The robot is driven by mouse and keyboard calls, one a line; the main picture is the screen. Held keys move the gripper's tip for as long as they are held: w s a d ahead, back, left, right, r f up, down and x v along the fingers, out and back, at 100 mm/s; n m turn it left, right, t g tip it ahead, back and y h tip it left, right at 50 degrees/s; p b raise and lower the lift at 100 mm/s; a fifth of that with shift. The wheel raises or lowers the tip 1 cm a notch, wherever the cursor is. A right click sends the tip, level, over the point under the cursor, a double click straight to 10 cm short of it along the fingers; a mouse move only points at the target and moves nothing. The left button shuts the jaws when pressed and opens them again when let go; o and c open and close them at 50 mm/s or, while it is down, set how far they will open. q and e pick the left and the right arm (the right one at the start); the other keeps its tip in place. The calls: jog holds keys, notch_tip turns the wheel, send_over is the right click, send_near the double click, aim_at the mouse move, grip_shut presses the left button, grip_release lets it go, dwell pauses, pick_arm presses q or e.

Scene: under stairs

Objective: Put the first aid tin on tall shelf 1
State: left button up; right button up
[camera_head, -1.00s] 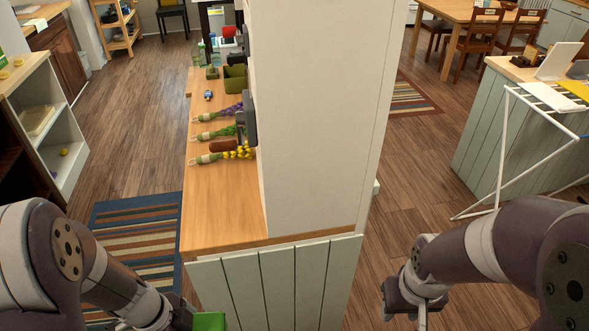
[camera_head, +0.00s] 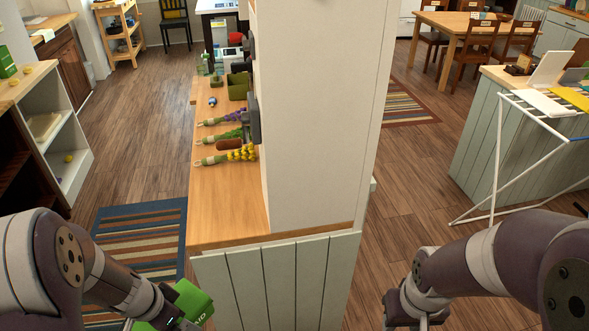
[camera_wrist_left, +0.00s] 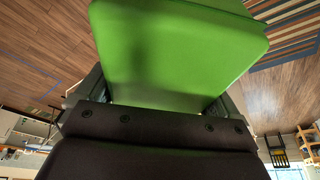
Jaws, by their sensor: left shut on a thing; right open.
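The green first aid tin (camera_head: 193,302), with partly visible white lettering, is at the bottom of the head view, left of the middle. My left gripper (camera_head: 172,307) is shut on it and holds it tilted in front of the counter's left side. In the left wrist view, the tin (camera_wrist_left: 175,50) fills the upper middle between the fingers. My right gripper (camera_head: 421,320) is open and empty at the lower right, with its fingertips partly cut off by the frame. A white shelf unit (camera_head: 87,150) stands at the left; I cannot tell whether it is tall shelf 1.
A wooden counter (camera_head: 222,215) with several flower bundles (camera_head: 225,138) runs along a white wall (camera_head: 318,120). A striped rug (camera_head: 140,230) lies left of it. A white drying rack (camera_head: 498,160) stands at the right. Another green box (camera_head: 6,62) sits at the far left.

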aim_at(188, 282)
pick_arm(q)
jog(key=w+n, duration=0.2)
jog(key=w, duration=0.1)
jog(key=w+f+n+y, duration=0.1)
jog(key=w+n, duration=0.1)
jog(key=w, duration=0.1)
jog(key=w+n+y, duration=0.1)
jog(key=w+n, duration=0.2)
jog(key=shift+w+f+t, duration=0.25)
jog(key=shift+f+t, duration=0.05)
jog(key=w+d+f, duration=0.2)
jog(key=d+f, duration=0.3)
jog(key=d, duration=0.2)
jog(key=shift+w+m, duration=0.3)
jog(key=shift+w, duration=0.1)
